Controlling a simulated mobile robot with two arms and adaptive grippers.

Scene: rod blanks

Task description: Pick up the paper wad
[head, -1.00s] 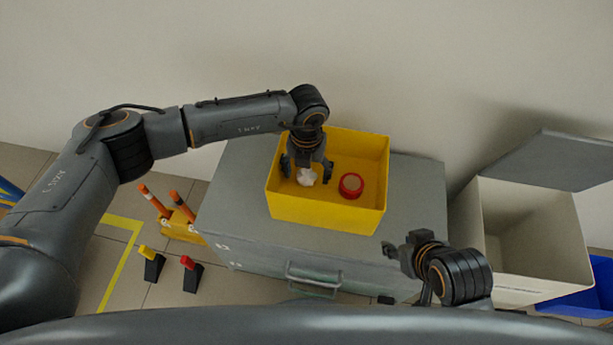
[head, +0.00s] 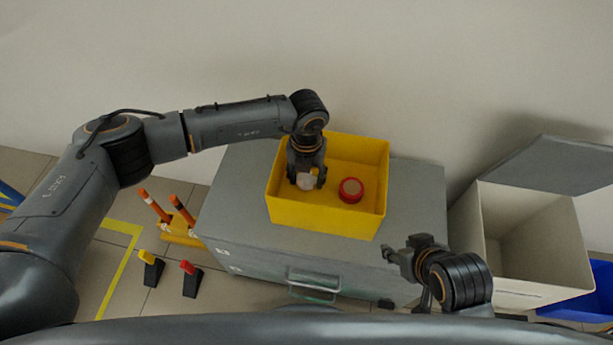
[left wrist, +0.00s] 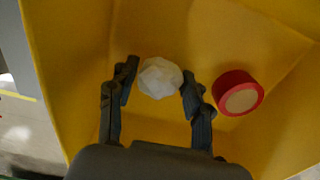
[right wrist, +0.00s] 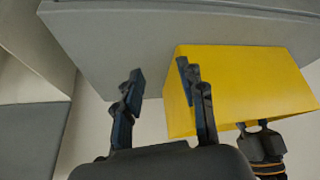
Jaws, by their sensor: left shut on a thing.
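The white paper wad (head: 306,181) is inside the yellow bin (head: 325,214), near its left side. My left gripper (head: 307,180) reaches down into the bin and is shut on the wad. The left wrist view shows the wad (left wrist: 160,77) between the two fingers of my left gripper (left wrist: 157,88). I cannot tell whether the wad still touches the bin floor. My right gripper (head: 388,250) is open and empty, beside the grey cabinet's right front; its fingers (right wrist: 160,85) stand apart in the right wrist view.
A red roll (head: 350,189) lies in the bin, right of the wad. The bin stands on a grey cabinet (head: 415,195). An open pale container (head: 535,285) is at the right, with a blue bin (head: 590,303) beside it. Orange-handled tools (head: 182,210) stand left.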

